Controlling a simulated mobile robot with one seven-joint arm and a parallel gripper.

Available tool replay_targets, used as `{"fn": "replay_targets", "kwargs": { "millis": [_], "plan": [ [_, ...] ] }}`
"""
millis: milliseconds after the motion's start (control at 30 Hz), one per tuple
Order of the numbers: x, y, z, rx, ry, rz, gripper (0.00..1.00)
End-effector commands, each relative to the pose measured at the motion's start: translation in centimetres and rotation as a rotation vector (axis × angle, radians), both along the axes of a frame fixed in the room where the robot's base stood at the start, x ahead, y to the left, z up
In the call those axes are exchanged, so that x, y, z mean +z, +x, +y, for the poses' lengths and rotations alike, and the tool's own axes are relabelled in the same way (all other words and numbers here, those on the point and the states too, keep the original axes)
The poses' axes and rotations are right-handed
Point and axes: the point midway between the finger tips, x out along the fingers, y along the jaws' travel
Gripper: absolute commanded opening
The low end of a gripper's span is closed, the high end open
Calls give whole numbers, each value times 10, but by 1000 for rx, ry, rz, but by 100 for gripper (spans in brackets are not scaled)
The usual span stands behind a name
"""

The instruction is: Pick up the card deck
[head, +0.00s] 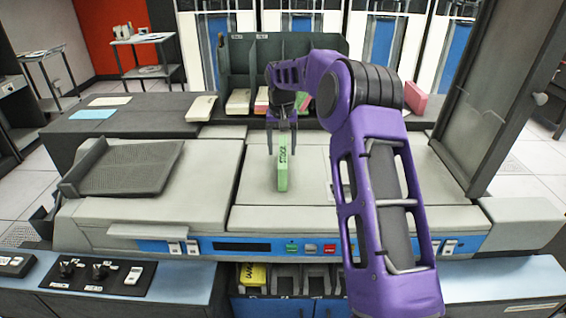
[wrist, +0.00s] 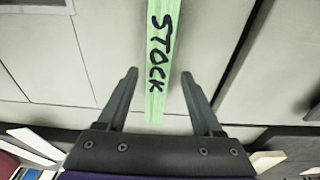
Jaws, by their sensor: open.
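A green card deck (head: 283,165) with "STOCK" written on its side stands on the flat light-grey top of the machine. It also shows in the wrist view (wrist: 161,60), running from the top edge down to between the fingers. My gripper (head: 283,150) is above the deck's far end, fingers pointing down. In the wrist view my gripper (wrist: 160,85) is open, one dark finger on each side of the deck, with a gap on both sides. Neither finger touches the deck. The deck's far end is partly hidden by my gripper in the head view.
A grey rack (head: 235,70) with several card decks stands behind the machine. A dark mesh tray (head: 125,168) sits at left. A yellow deck (head: 252,274) is in a slot below the front panel. A pink block (head: 415,101) stands back right. The machine top around the green deck is clear.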

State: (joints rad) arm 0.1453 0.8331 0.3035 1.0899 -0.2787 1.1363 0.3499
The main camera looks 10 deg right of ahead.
Motion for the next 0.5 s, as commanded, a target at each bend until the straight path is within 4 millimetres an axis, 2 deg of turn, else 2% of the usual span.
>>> {"fn": "replay_targets", "kwargs": {
  "millis": [300,500],
  "plan": [
    [-43,-1,-3,0,1,3,68],
    [-50,0,-3,0,0,0,68]
  ]
}}
